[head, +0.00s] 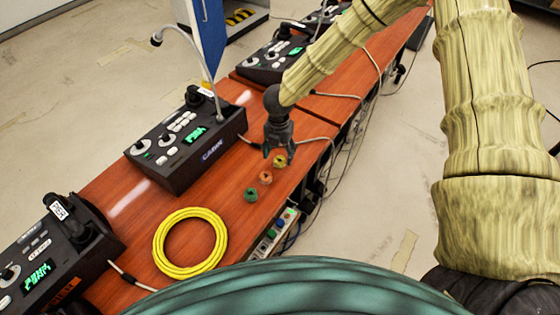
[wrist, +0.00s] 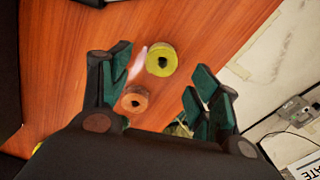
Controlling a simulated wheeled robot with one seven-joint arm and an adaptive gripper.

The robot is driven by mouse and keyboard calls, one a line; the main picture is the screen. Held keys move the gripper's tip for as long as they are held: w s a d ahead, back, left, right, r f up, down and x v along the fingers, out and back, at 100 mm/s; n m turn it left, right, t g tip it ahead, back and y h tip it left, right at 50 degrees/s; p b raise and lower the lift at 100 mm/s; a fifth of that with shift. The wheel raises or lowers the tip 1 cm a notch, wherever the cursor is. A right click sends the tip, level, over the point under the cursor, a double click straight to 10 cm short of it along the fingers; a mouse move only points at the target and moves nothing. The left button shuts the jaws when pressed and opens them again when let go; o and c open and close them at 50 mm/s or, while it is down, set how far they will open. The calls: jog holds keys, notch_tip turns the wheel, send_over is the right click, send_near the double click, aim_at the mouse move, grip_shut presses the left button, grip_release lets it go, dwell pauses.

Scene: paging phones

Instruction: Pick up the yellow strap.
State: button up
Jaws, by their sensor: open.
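The yellow strap (head: 281,164) is a small rolled ring on the wooden table near its right edge. In the wrist view the yellow strap (wrist: 152,67) lies flat with its dark hole showing. My gripper (head: 278,154) points down, just above and partly in front of the strap. In the wrist view my gripper (wrist: 162,70) has its two dark green fingers spread wide, with the strap between and slightly beyond their tips. The gripper looks empty.
An orange roll (head: 265,181) and a green roll (head: 250,199) lie near the strap. A coiled yellow cable (head: 160,245) lies farther toward me. A black paging phone (head: 170,165) stands left of my gripper. A power strip (head: 266,243) runs along the table's edge.

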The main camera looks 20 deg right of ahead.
aim_at(279, 160)
jog(key=shift+d+f+p, duration=0.15)
jog(key=shift+f+p, duration=0.55)
jog(key=shift+f, duration=1.4)
jog(key=c, duration=0.8)
